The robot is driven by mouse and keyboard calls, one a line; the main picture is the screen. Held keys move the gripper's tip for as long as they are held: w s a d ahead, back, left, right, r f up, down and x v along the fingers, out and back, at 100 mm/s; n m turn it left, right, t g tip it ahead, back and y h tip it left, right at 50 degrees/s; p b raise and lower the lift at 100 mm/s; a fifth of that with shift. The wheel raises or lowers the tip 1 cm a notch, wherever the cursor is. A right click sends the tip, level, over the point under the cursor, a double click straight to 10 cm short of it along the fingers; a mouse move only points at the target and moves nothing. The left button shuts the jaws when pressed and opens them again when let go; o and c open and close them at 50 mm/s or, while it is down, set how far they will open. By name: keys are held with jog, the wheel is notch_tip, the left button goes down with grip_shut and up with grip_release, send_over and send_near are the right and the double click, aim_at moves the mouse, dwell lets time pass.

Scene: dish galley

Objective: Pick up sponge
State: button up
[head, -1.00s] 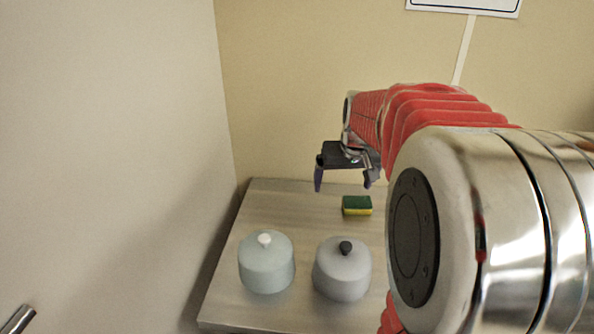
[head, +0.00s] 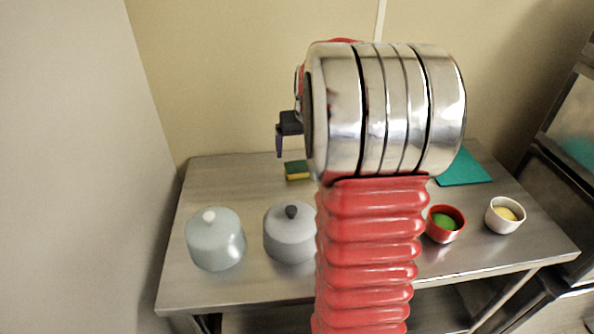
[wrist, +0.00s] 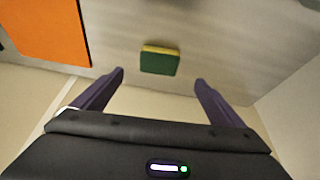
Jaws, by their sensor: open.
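The sponge (head: 296,170), green with a yellow layer, lies on the steel table (head: 240,178) near its back edge. In the wrist view the sponge (wrist: 160,60) is beyond my fingertips, between their lines and apart from both. My gripper (wrist: 160,80) is open and empty, with two dark purple fingers spread. In the head view my gripper (head: 280,152) is above the table near the sponge, and one finger shows; my arm hides the rest.
A pale blue lidded pot (head: 216,243) and a grey lidded pot (head: 289,236) stand in front of the sponge. A red bowl (head: 444,236), a white bowl (head: 504,225) and a teal mat (head: 464,170) are at the right. An orange panel (wrist: 48,30) shows in the wrist view.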

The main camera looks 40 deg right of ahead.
send_over(299, 166)
jog(key=s+a, duration=0.2)
jog(key=shift+s+d+f, duration=0.1)
jog(key=shift+d+f, duration=0.05)
jog(key=shift+f, duration=1.3)
jog(key=shift+s+d+f, duration=0.1)
jog(key=shift+f, duration=1.3)
jog(key=shift+w, duration=0.1)
jog(key=shift+x, duration=2.6)
jog(key=shift+d, duration=0.1)
jog(key=shift+c, duration=0.7)
jog(key=c, duration=1)
jog(key=shift+o, duration=0.2)
jog(key=shift+r, duration=0.15)
notch_tip(299, 166, up, 10)
